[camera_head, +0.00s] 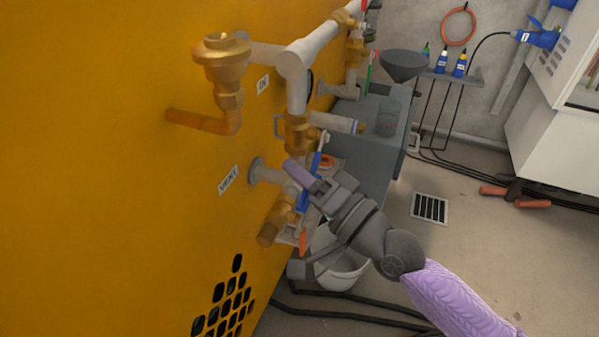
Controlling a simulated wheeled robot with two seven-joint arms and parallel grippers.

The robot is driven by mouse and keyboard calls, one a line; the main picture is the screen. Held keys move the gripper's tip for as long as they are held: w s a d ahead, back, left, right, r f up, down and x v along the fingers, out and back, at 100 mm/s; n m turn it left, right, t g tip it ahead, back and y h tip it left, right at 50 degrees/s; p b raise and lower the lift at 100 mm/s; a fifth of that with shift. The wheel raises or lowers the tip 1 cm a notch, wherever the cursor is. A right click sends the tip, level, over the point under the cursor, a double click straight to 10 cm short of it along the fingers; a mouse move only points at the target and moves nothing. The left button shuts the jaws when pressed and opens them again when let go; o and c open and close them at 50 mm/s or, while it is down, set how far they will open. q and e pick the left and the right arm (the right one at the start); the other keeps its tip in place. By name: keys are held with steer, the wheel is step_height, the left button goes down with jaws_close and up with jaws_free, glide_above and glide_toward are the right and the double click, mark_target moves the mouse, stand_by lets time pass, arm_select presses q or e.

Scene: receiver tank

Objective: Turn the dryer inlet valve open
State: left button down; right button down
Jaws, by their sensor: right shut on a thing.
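A blue valve lever (313,177) sits on the brass and grey pipework at the side of the yellow cabinet (120,80). My right gripper (308,186) is at this lever and shut on it; its fingers hide part of the lever and the valve body behind. A label marked "IN" (263,85) is on the cabinet above, and another label (229,179) is beside the lower pipe stub. My left gripper is not in view.
Brass fittings (222,62) and pipes stand out from the cabinet above the gripper. A white bucket (345,272) is below my right arm. Black hoses (350,318) cross the floor; the floor at right is mostly clear.

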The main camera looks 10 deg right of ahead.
steer(key=c, duration=0.5)
jaws_free()
steer(key=shift+c, duration=0.2)
steer(key=v, duration=1)
